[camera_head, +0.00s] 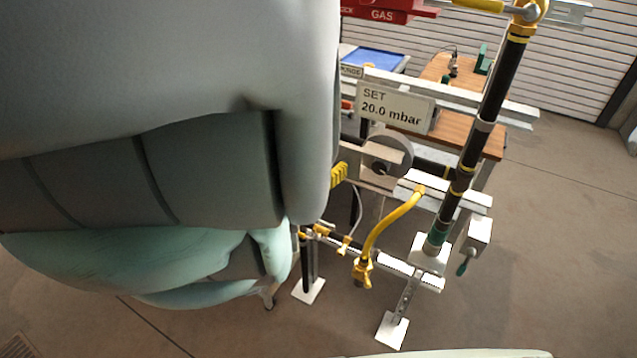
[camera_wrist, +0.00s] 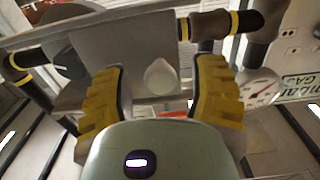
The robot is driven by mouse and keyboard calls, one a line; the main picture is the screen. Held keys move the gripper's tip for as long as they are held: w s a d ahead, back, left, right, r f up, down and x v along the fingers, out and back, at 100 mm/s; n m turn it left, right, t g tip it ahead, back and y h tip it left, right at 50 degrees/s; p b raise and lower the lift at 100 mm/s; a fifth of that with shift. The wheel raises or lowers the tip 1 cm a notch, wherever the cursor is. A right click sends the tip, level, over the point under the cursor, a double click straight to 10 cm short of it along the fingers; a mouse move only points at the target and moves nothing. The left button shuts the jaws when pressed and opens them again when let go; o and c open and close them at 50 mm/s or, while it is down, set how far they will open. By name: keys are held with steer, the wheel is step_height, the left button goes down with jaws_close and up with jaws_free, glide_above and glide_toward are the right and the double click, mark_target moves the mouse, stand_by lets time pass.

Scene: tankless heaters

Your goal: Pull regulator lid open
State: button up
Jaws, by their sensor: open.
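My gripper (camera_wrist: 160,72) is open in the wrist view, its two yellow ribbed fingers spread apart. A pale rounded knob or cap (camera_wrist: 160,77) shows between the fingers, on a grey flat plate (camera_wrist: 115,52). I cannot tell whether it is the regulator lid, and no contact with the fingers is visible. In the head view, a yellow finger of my gripper (camera_head: 339,175) shows past my arm. A grey round disc-shaped housing (camera_head: 388,158), possibly the regulator, is just to its right. My arm hides much of the left side.
A sign reading "SET 20.0 mbar" (camera_head: 393,108) stands above the disc. A yellow hose (camera_head: 387,226) and a black pipe (camera_head: 478,145) are to the right. The wrist view shows a gauge (camera_wrist: 261,86) at right. Floor at right is clear.

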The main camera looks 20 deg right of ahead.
steer(key=shift+o, duration=0.5)
jaws_close()
